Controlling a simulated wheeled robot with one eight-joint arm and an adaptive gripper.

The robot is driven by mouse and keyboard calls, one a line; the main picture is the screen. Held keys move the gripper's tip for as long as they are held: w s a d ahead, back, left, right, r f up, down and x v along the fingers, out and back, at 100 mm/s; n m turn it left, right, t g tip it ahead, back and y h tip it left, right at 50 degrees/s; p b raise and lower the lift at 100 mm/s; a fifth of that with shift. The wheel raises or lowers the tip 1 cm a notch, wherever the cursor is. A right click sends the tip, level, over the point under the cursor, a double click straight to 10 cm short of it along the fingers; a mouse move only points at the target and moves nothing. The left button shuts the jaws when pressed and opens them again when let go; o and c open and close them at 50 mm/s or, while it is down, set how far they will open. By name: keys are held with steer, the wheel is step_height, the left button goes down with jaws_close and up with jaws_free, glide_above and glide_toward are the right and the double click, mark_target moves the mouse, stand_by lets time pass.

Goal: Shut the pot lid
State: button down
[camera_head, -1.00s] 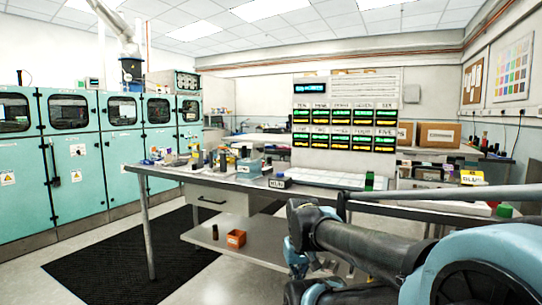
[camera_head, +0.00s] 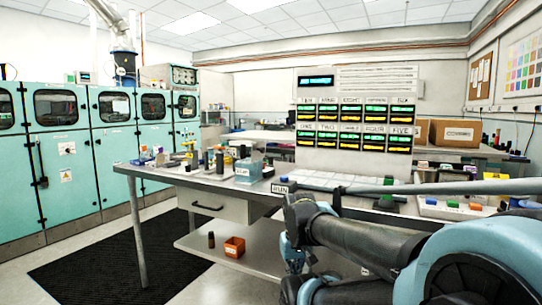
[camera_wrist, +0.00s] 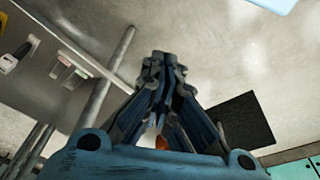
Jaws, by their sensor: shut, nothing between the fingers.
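I cannot make out a pot or a pot lid in either view. My gripper (camera_wrist: 163,62) fills the middle of the wrist view, its blue-grey fingers closed together at the tips with nothing held. It hangs in the air with the pale floor behind it. In the head view my arm crosses the lower right in front of the bench and covers part of it.
The grey workbench (camera_head: 165,177) holds bottles, a teal box (camera_head: 249,171) and a pale tray. A display panel (camera_head: 357,125) stands behind it. Teal cabinets (camera_head: 67,165) line the left; a black mat (camera_head: 100,262) covers the floor.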

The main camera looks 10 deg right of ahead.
mark_target(262, 151)
steer(key=w+a+r+m+y, duration=0.2)
steer(key=w+r+m+y, duration=0.3)
steer(key=w+r+m, duration=1.05)
steer(key=w+d+r+m+t+y, duration=0.2)
steer(key=w+d+r+m, duration=0.35)
steer(key=w+r, duration=0.45)
steer(key=w+d+r+m+t+y, duration=0.2)
steer(key=w+d+r+m, duration=0.4)
steer(key=w+r, duration=0.4)
steer(key=w+a+f+n, duration=0.1)
steer(key=w+a+f, duration=0.4)
steer(key=w+a, duration=0.2)
steer(key=shift+w+a, duration=0.15)
steer(key=shift+a, duration=0.9)
steer(key=shift+d+r, duration=0.1)
steer(key=shift+d, duration=0.05)
